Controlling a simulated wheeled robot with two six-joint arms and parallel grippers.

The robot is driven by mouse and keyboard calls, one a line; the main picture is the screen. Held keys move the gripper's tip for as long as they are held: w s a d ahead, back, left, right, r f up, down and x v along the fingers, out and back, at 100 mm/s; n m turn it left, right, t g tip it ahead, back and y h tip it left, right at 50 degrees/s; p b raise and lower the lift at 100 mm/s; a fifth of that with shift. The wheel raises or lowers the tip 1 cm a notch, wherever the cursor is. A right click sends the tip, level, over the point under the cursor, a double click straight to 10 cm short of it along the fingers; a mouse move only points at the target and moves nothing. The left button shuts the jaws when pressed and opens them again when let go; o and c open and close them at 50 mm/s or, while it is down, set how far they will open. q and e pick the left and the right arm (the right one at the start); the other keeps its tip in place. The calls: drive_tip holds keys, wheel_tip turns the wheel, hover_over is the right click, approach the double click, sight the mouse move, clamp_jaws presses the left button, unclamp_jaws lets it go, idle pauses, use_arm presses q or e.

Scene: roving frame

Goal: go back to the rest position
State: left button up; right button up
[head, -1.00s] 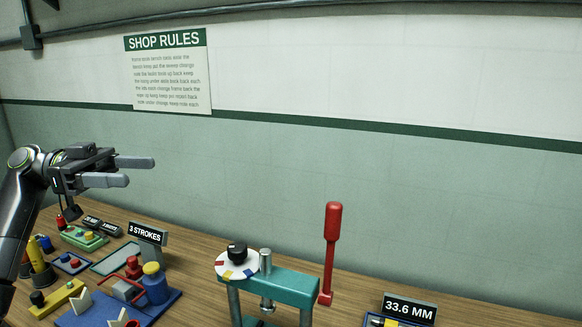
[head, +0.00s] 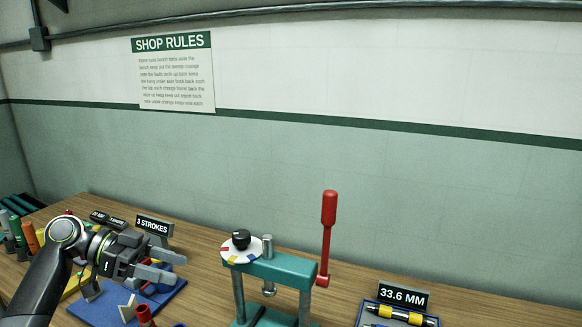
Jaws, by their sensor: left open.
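My left gripper (head: 165,263) is open and empty. It hangs over the left part of the bench, above a blue board (head: 110,304) with small parts, and its fingers point right toward the press. The arm and gripper hide part of that board and the things behind it. My right gripper is not in the head view.
A teal press (head: 275,268) with a red lever (head: 328,235) and a dial (head: 240,250) stands right of my left gripper. A "3 STROKES" sign (head: 154,225) stands behind the gripper. A tray with pens (head: 400,315) lies by the "33.6 MM" sign (head: 403,294). Bare wood lies between.

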use_arm(q)
drive_tip(key=s+f+n+t+y, duration=0.1)
drive_tip(key=s+f+n+y, duration=0.1)
drive_tip(key=s+f, duration=0.5)
drive_tip(key=s+d+f+n+y, duration=0.1)
drive_tip(key=s+f+n+y, duration=0.15)
drive_tip(key=f, duration=0.85)
drive_tip(key=s+f+n+t+y, duration=0.1)
drive_tip(key=s+f+n+y, duration=0.25)
drive_tip(key=f, duration=0.55)
drive_tip(key=s+a+f+n+t+y, duration=0.1)
drive_tip(key=s+a+n+y, duration=0.3)
drive_tip(key=s, duration=0.6)
drive_tip(key=s+a+f+n+y, duration=0.1)
drive_tip(key=s+a+n+y, duration=0.25)
drive_tip(key=s, duration=0.65)
wheel_tip(320, 180, down, 31)
drive_tip(key=a+g+b, duration=0.1)
drive_tip(key=a+b, duration=0.1)
drive_tip(key=b, duration=0.5)
drive_tip(key=s+f+b, duration=0.3)
drive_tip(key=s+f, duration=0.4)
drive_tip(key=f, duration=0.4)
drive_tip(key=s+d+f+g+b, duration=0.1)
drive_tip(key=s+f+b, duration=0.1)
drive_tip(key=s+f, duration=0.5)
wheel_tip(320, 180, down, 5)
drive_tip(key=shift+s+d+r+g+b, duration=0.1)
drive_tip(key=shift+s+d+g+b, duration=0.05)
drive_tip(key=shift+s+g+b, duration=0.2)
